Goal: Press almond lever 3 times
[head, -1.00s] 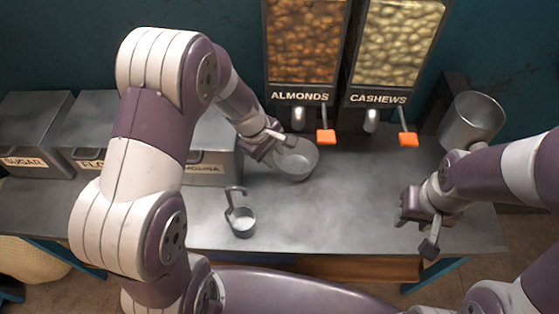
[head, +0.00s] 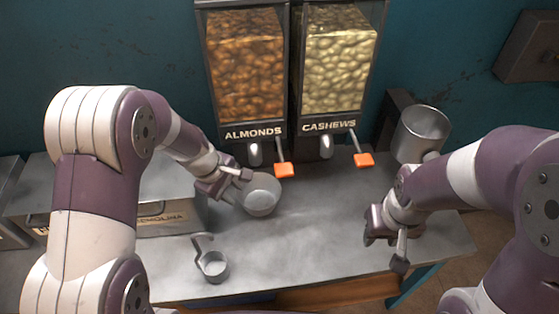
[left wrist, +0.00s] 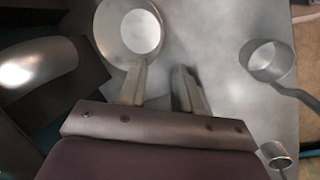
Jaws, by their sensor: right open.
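The almond dispenser (head: 245,70) stands at the back wall with its label, a metal spout (head: 254,154) and an orange-tipped lever (head: 284,170) to the right of the spout. A metal bowl (head: 262,194) is below and in front of that spout; it also shows in the left wrist view (left wrist: 104,30). My left gripper (head: 240,178) is at the bowl's left side. In the left wrist view its two fingers (left wrist: 162,90) are apart, one overlapping the bowl's edge, with counter visible between them. My right gripper (head: 386,242) is open over the counter's right part, away from the almond lever.
The cashew dispenser (head: 338,65) with its own orange lever (head: 363,160) stands right of the almonds. A metal canister (head: 422,130) is at the back right. A small metal scoop (head: 214,265) lies at the front left. Labelled bins (head: 165,207) line the left. The counter's middle (head: 310,235) is clear.

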